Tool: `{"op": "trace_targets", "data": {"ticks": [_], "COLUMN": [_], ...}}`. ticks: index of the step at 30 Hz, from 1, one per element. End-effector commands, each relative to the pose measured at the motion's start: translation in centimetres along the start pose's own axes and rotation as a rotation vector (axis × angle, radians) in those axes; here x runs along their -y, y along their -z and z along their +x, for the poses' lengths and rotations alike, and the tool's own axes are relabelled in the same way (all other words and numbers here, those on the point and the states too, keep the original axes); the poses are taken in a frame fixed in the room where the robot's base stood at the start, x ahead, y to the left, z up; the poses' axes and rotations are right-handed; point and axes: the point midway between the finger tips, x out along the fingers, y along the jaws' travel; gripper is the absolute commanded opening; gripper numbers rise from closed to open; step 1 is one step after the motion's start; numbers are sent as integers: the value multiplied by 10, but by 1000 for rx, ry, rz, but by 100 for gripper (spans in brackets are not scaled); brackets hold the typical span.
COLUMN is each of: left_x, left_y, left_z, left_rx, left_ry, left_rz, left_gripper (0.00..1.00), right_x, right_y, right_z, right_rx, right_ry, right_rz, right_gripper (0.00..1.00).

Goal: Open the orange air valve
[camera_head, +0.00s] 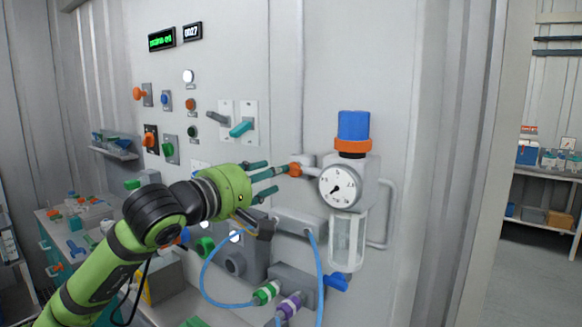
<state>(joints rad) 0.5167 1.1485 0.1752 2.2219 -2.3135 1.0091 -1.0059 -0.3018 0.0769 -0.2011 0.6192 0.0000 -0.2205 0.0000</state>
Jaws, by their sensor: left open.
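The orange air valve (295,169) shows as a small orange handle on a grey fitting, at the foot of a vertical pipe on the wall panel. It sits just left of the round pressure gauge (340,187). My left gripper (277,178) reaches in from the left, with its teal fingers open and pointing right at the handle. The fingertips are close to the handle; I cannot tell whether they touch it. The gripper and its fingers may hide part of the handle. My right gripper is not in view.
A regulator with a blue knob (354,125) and orange collar stands right of the valve, above a clear bowl (347,240). Blue hoses (204,278) hang below. Switches and buttons cover the panel at left. A cluttered bench (50,215) stands at left; a shelf (545,172) stands far right.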

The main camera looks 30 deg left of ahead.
Motion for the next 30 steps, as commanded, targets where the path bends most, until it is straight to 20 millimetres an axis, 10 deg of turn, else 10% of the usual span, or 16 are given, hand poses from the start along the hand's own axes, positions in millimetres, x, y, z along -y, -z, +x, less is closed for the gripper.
{"op": "trace_targets", "data": {"ticks": [20, 24, 30], "left_x": [0, 0, 0], "left_y": [-1, -1, -1], "left_z": [48, 48, 48], "left_rx": [3, 3, 3], "left_ry": [1, 1, 1], "left_rz": [-4, -5, -5], "left_gripper": [45, 0, 0], "right_x": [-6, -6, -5], "right_y": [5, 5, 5], "right_z": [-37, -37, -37], "right_rx": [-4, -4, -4], "right_ry": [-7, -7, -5], "right_rz": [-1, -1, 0], "right_gripper": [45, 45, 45]}}
